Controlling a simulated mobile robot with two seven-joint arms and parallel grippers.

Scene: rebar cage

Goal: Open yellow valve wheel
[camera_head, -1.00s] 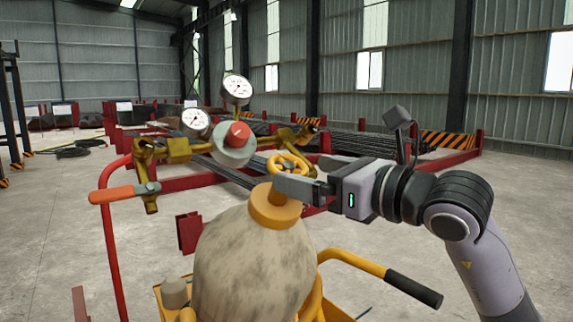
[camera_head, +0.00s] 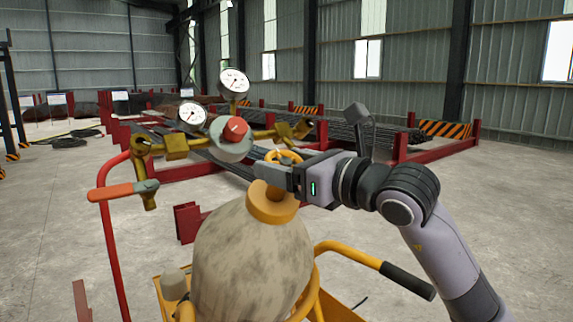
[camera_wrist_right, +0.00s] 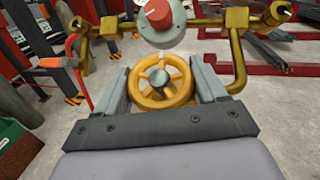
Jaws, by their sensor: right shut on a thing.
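The yellow valve wheel (camera_head: 283,157) sits on top of the gas cylinder (camera_head: 250,262), above its orange-yellow collar (camera_head: 272,204). My right gripper (camera_head: 272,170) comes in from the right and is shut on the wheel, hiding much of it in the head view. In the right wrist view the spoked wheel (camera_wrist_right: 158,84) lies between the two grey fingers (camera_wrist_right: 161,88), one on each side of its rim. My left gripper is in neither view.
A brass regulator with a red knob (camera_head: 236,129) and two gauges (camera_head: 234,82) stands just behind the wheel. A torch with an orange handle (camera_head: 112,191) is at left. The yellow cart's black-gripped handle (camera_head: 407,281) juts out right. Rebar racks stand behind.

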